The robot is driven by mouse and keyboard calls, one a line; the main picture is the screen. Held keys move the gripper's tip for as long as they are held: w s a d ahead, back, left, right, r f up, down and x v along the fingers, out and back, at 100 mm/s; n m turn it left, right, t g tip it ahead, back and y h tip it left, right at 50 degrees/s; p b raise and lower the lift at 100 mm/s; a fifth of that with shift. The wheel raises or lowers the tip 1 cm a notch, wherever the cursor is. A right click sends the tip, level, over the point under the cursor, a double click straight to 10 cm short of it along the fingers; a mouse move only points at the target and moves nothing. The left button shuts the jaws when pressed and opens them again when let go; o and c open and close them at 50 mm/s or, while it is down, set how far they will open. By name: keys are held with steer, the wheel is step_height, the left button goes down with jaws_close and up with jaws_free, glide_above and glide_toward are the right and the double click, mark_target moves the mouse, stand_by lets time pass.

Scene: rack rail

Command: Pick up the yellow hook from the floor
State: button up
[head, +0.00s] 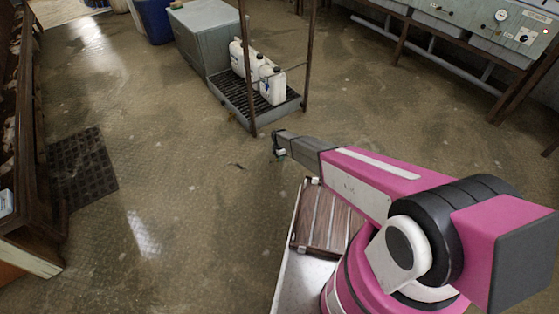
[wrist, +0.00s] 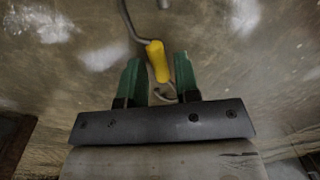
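The yellow hook (wrist: 157,61) shows in the wrist view as a yellow grip with grey bent metal at both ends. It lies near the floor, between the green fingertips of my gripper (wrist: 158,66). The fingers are open, with a narrow gap on each side of the yellow part. The lower metal end curves back toward the palm. In the head view my gripper (head: 280,152) is low over the floor, in front of the metal rack; I cannot make out the hook there.
A rack tray (head: 232,104) with white jugs (head: 272,86) and brown posts stands just beyond my gripper. A grey cabinet (head: 205,38) is behind it. A dark mat (head: 82,170) lies at left. A bench with gauges (head: 480,22) is at upper right. Floor between is mostly clear.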

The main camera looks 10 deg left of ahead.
steer(key=shift+f, duration=0.4)
jaws_close()
steer(key=shift+r, duration=0.15)
